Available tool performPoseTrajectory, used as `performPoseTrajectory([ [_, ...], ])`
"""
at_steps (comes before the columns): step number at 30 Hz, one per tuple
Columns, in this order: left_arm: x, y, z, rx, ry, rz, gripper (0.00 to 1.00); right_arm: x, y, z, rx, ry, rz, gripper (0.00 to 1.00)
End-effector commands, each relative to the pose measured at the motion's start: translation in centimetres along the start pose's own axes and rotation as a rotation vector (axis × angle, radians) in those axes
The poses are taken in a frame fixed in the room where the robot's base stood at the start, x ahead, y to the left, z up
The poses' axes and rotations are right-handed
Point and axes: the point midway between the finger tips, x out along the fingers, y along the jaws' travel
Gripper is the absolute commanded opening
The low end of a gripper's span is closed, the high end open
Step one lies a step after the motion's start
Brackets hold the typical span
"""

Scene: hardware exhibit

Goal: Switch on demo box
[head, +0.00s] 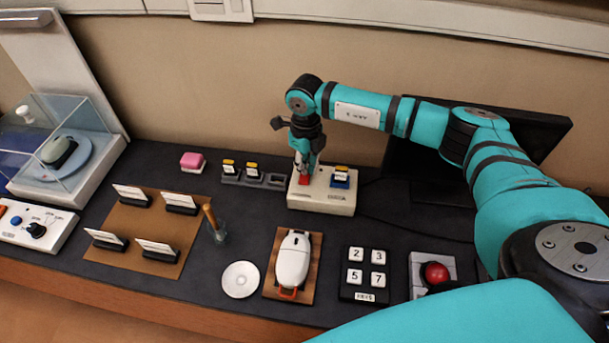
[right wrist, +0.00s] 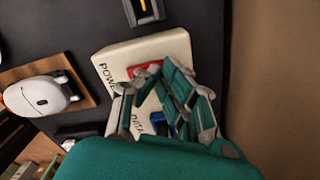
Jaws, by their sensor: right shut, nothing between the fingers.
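The demo box is the white box (head: 320,201) at the back of the dark counter. It also shows in the right wrist view (right wrist: 172,47), with lettering reading "POW" and "DATA" partly covered. A red part (head: 304,181) is on its left side, also visible in the right wrist view (right wrist: 146,69). A blue part with a yellow-topped plug (head: 340,177) is on its right side. My right gripper (head: 303,174) is shut and empty, pointing down right at the red part; I cannot tell whether it touches. The fingers hide part of the box top. My left gripper is not in view.
A grey rack (head: 232,180) with yellow-topped plugs stands left of the box. A white mouse (head: 293,258) on a wooden board, a number pad (head: 350,292) and a red button (head: 436,272) lie in front. A dark monitor (head: 500,125) stands behind my right arm.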

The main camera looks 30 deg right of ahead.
Motion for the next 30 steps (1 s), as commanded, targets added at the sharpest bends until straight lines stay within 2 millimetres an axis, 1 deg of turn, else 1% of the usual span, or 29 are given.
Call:
performPoseTrajectory([
  [2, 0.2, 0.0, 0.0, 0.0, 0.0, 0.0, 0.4, 0.2, 0.0, 0.0, 0.0, 0.001, 0.0, 0.0],
  [8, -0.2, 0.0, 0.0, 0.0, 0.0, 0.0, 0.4, -0.3, 0.0, 0.0, 0.0, 0.0, 0.0, 0.0],
  [30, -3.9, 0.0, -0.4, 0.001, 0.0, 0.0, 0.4, -6.3, 0.0, 0.0, 0.0, -0.001, 0.0, 0.0],
])
